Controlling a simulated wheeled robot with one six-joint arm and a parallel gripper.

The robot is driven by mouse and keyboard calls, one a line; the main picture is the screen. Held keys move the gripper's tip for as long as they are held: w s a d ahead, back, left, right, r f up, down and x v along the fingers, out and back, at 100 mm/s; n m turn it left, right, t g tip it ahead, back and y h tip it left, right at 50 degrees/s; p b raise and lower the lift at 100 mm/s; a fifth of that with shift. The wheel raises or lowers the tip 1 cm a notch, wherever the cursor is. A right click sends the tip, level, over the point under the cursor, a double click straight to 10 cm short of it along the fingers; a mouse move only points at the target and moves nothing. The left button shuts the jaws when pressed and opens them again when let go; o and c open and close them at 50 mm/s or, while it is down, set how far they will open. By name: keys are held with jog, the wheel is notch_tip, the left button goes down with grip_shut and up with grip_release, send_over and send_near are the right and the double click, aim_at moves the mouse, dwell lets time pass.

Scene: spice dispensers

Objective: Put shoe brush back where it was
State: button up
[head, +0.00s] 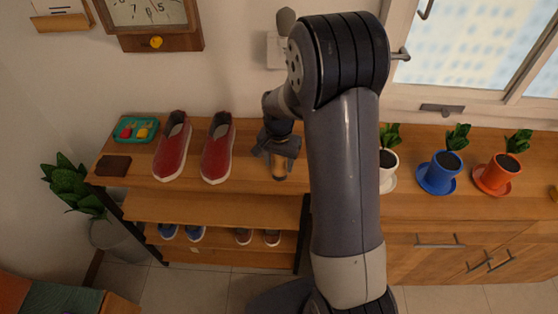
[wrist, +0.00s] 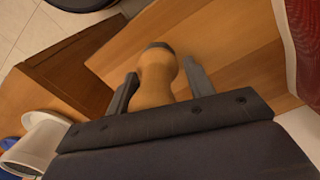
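The shoe brush (wrist: 154,82) is a light wooden piece with a rounded, waisted handle and a dark cap at its end. In the head view the brush (head: 279,167) shows below my gripper (head: 277,146), over the right part of the shoe rack's top. In the wrist view my gripper (wrist: 160,85) has one finger on each side of the brush. The left finger lies close to the wood, and a narrow gap seems to show at the right finger. Whether both fingers press on it is unclear. The brush's far part is hidden by the gripper body.
On the rack top (head: 255,181) stand two red shoes (head: 172,146) (head: 217,147), a teal tray (head: 122,131) and a dark brown block (head: 113,166). White (head: 388,160), blue (head: 438,172) and orange (head: 495,174) plant pots stand on the cabinet to the right.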

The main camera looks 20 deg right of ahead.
jog(key=shift+o, duration=0.3)
notch_tip(320, 180, up, 12)
jog(key=shift+r, duration=0.2)
